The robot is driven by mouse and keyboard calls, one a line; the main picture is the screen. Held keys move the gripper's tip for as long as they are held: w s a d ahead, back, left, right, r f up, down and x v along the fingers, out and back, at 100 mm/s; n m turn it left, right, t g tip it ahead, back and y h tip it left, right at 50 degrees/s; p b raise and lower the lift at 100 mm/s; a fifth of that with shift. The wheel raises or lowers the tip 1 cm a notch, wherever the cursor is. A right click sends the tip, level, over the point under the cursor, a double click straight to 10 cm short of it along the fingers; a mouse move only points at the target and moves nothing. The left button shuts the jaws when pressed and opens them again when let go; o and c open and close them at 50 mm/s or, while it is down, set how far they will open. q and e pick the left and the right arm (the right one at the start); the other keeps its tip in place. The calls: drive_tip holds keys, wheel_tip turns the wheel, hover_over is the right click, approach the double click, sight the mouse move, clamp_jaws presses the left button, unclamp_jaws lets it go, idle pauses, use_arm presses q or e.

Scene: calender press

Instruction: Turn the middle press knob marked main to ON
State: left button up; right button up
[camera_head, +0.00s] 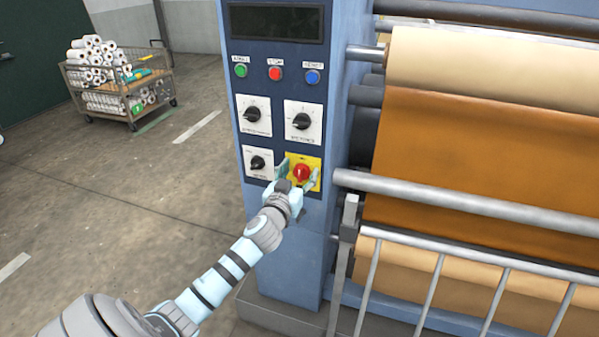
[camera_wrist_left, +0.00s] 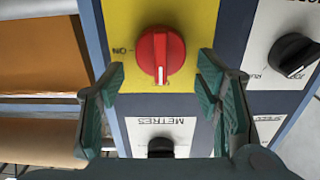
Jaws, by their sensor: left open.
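The red knob (camera_head: 302,172) sits on a yellow plate (camera_head: 291,159) at the lower right of the press panel. In the left wrist view, which is upside down, the red knob (camera_wrist_left: 160,56) shows a white mark at its lower edge, and "ON" stands to its left. I cannot read the word "main" on it. My left gripper (camera_head: 298,176) is open at this plate. In the left wrist view my left gripper (camera_wrist_left: 160,82) has one finger to each side of the knob, and I see no contact. My right gripper is not in view.
Black dials (camera_head: 253,114), (camera_head: 302,121) and (camera_head: 258,162) surround the yellow plate on white plates. Green (camera_head: 240,71), red (camera_head: 275,74) and blue (camera_head: 312,77) buttons sit above. Metal rollers and a rail (camera_head: 450,195) stand right of the panel.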

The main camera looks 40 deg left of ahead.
use_arm(q)
drive_tip(key=shift+w, duration=0.15)
drive_tip(key=shift+a, duration=0.1)
drive_tip(key=c, duration=1.2)
drive_tip(key=shift+o, duration=0.2)
drive_tip(key=m, duration=0.2)
drive_tip(key=m+p, duration=0.1)
drive_tip(key=m, duration=0.1)
drive_tip(key=shift+w+d+f, duration=0.1)
drive_tip(key=shift+d, duration=0.25)
drive_tip(key=m, duration=0.3)
drive_tip(key=m+p, duration=0.1)
drive_tip(key=m, duration=0.1)
drive_tip(key=shift+d+f, duration=0.2)
drive_tip(key=shift+d, duration=0.05)
drive_tip(key=m, duration=0.4)
drive_tip(key=shift+w+d+f+m+p, duration=0.1)
drive_tip(key=shift+d+f+m+p, duration=0.05)
drive_tip(key=shift+f+m+p, duration=0.2)
drive_tip(key=shift+d+f+m+p, duration=0.1)
drive_tip(key=shift+f+m+p, duration=0.1)
drive_tip(key=shift+m, duration=0.9)
drive_tip(key=shift+f+m+p, duration=0.1)
drive_tip(key=shift+f+m, duration=0.05)
drive_tip(key=shift+m, duration=0.9)
